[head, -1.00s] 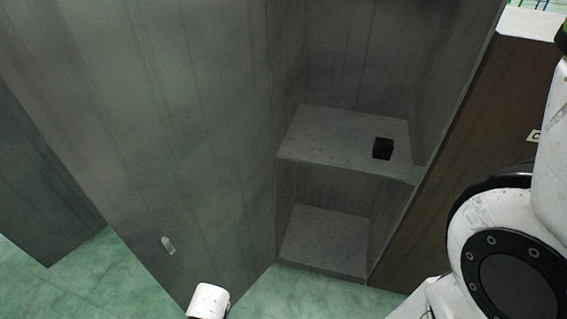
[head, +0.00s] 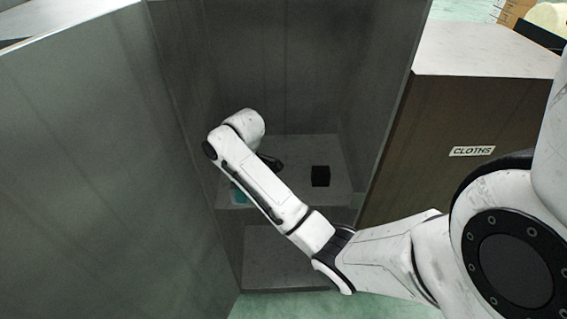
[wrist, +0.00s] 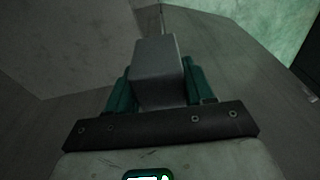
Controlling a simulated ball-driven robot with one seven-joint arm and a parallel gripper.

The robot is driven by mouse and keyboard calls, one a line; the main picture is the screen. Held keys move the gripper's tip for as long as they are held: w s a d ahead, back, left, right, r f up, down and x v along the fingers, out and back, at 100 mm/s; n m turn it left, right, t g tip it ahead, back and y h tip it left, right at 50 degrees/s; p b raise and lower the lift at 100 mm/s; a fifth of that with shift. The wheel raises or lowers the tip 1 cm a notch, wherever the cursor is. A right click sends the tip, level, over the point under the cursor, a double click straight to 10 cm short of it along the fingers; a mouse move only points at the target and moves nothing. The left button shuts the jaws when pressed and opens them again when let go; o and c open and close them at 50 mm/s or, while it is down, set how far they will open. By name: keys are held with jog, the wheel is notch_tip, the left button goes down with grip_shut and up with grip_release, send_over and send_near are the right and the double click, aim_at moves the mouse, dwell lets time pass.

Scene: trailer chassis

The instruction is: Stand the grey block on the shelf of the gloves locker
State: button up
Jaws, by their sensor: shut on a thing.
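My gripper (wrist: 157,82) has teal fingers and is shut on the grey block (wrist: 158,60), a plain box that sticks out beyond the fingertips in the wrist view. In the head view my arm reaches into an open grey locker (head: 285,70). A bit of teal gripper (head: 238,193) shows at the left part of its upper shelf (head: 300,147). My arm hides the grey block in the head view. I cannot tell whether the block touches the shelf. No label shows on this locker.
A black block (head: 320,176) stands on the same shelf, right of my gripper. A lower shelf (head: 270,265) lies below. The locker door (head: 100,150) stands open at left. A brown cabinet labelled CLOTHS (head: 471,151) is at right.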

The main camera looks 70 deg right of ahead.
jog(key=shift+n, duration=0.3)
jog(key=r, duration=0.1)
jog(key=d+r, duration=0.1)
jog(key=r, duration=0.1)
jog(key=shift+s+d+r, duration=0.2)
jog(key=shift+d+r, duration=0.1)
jog(key=shift+d, duration=0.05)
jog(key=shift+s+d, duration=0.1)
jog(key=shift+d, duration=0.25)
jog(key=d+f+b, duration=0.2)
jog(key=d, duration=0.2)
jog(key=s+d+f+b, duration=0.1)
jog(key=d+f, duration=0.2)
jog(key=d, duration=0.1)
jog(key=s+d+f+b, duration=0.1)
jog(key=d+f+b, duration=0.1)
jog(key=d+f, duration=0.1)
jog(key=shift+d+f+b, duration=0.2)
jog(key=shift+d+b, duration=0.1)
jog(key=shift+d, duration=0.35)
jog(key=shift+d+f, duration=0.3)
jog(key=shift+f, duration=0.1)
jog(key=shift+d+f+p, duration=0.15)
jog(key=shift+f+p, duration=0.2)
jog(key=shift+f, duration=1.4)
